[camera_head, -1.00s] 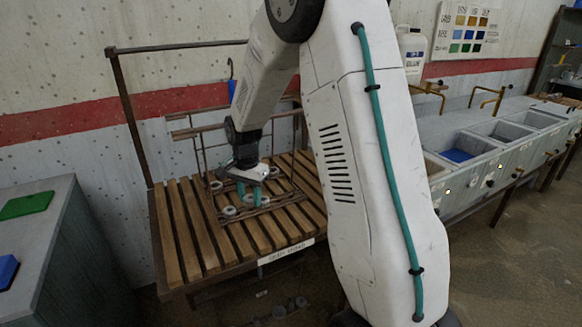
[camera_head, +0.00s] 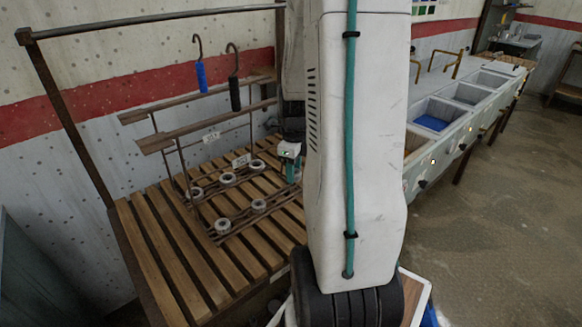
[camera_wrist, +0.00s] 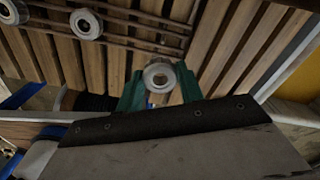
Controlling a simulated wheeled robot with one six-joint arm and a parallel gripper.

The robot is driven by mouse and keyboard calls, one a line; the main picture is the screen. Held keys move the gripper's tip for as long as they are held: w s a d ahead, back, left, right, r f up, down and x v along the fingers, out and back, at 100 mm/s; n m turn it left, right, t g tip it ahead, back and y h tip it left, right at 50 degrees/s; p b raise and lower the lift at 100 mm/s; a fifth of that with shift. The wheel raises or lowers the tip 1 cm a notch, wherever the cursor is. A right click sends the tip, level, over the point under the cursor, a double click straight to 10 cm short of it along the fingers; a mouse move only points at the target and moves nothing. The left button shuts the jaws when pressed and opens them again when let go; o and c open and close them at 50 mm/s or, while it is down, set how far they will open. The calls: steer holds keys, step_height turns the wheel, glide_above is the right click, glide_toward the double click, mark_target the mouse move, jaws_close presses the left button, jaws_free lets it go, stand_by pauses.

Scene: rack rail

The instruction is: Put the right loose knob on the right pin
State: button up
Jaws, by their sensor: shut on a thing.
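My gripper (camera_head: 292,172) is beside the right end of the knob rack, partly behind my own arm in the head view. In the wrist view its green fingers are shut on a round grey knob (camera_wrist: 160,76) with a pale ring and a dark centre. Several similar knobs are on the low rails in the head view: a back row with a left (camera_head: 196,194), a middle (camera_head: 227,178) and a right one (camera_head: 257,165), and two in front (camera_head: 222,226) (camera_head: 259,205). I cannot make out a bare pin.
The rack's upper wooden rails (camera_head: 190,128) rise behind the knobs, with small labels (camera_head: 211,136). The slatted table (camera_head: 160,235) has free room in front. Sinks (camera_head: 440,115) stand at right.

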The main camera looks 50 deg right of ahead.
steer(key=shift+w+d+f, duration=0.25)
steer(key=shift+w+f, duration=0.6)
steer(key=shift+w, duration=0.1)
steer(key=shift+f, duration=0.9)
steer(key=shift+f, duration=0.1)
steer(key=shift+f, duration=1.4)
steer(key=o, duration=1.1)
steer(key=shift+c, duration=0.2)
step_height(320, 180, up, 8)
steer(key=shift+f, duration=0.1)
